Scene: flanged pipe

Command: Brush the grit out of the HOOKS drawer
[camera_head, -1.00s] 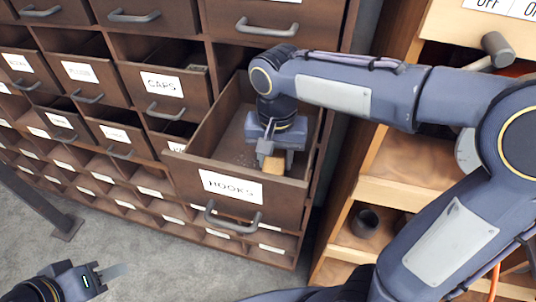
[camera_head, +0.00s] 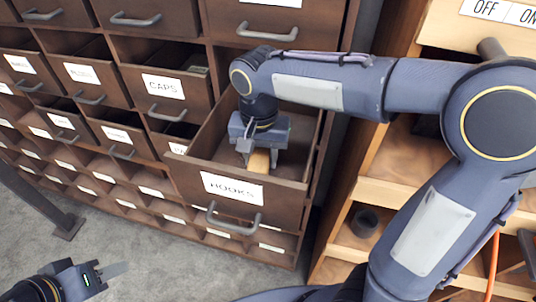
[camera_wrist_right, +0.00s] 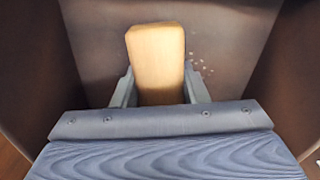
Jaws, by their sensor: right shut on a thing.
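The HOOKS drawer (camera_head: 231,187) is pulled out of the cabinet, with its white label on the front. My right gripper (camera_head: 254,150) is down inside it, shut on a tan wooden block-like brush (camera_head: 259,162). In the right wrist view the brush (camera_wrist_right: 157,62) stands between the two fingers, and its bristles are hidden. Pale grit (camera_wrist_right: 204,66) lies scattered on the drawer floor to the right of the brush there. My left gripper (camera_head: 112,270) is at the lower left over the floor, away from the drawer; its jaw gap does not show clearly.
The CAPS drawer (camera_head: 165,87) and several smaller labelled drawers stand open to the left. Closed drawers are above. A wooden shelf unit (camera_head: 390,190) with a dark cup (camera_head: 365,222) stands close on the right. Open grey floor (camera_head: 150,262) lies in front.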

